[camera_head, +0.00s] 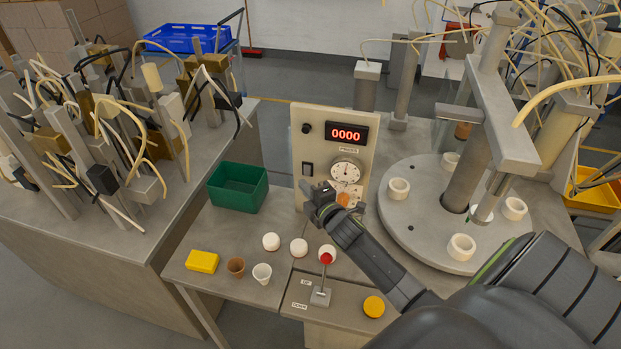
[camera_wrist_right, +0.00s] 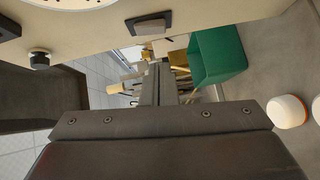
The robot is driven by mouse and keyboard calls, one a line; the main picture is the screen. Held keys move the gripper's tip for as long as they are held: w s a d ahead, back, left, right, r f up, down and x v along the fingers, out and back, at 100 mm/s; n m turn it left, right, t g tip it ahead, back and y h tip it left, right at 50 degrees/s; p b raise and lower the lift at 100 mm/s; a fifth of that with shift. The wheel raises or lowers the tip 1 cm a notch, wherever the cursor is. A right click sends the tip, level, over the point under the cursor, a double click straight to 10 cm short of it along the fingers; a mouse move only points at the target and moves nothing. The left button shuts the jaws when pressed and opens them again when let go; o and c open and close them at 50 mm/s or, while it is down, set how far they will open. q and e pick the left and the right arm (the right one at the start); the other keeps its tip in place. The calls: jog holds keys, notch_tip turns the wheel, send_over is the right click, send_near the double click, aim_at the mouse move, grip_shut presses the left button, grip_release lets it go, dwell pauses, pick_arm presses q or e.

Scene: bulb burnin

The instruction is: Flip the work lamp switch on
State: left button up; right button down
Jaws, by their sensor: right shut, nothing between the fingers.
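An upright beige panel (camera_head: 330,125) stands at the back of the bench. On it is a black rocker switch (camera_head: 307,169), left of a round dial (camera_head: 346,172); no lamp label is readable beside it. My right gripper (camera_head: 304,186) is shut and empty, just in front of the panel and below the switch. In the right wrist view the switch (camera_wrist_right: 150,24) shows on the panel, beyond the shut fingertips (camera_wrist_right: 157,72); I cannot tell whether they touch anything. The switch's on or off position is unclear. My left gripper is out of view.
A green bin (camera_head: 238,187) stands left of the panel. White round pieces, small cups and a yellow block (camera_head: 202,261) lie in front. A red-knobbed lever (camera_head: 326,259) rises at the front. A round turntable (camera_head: 405,222) stands to the right.

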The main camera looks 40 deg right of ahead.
aim_at(307, 170)
jog(key=shift+w+d+f, duration=0.15)
jog(key=shift+w+d, duration=0.4)
jog(key=shift+d, duration=0.2)
jog(key=shift+w+d+f, duration=0.15)
jog(key=shift+w+d, duration=0.35)
jog(key=shift+d, duration=0.2)
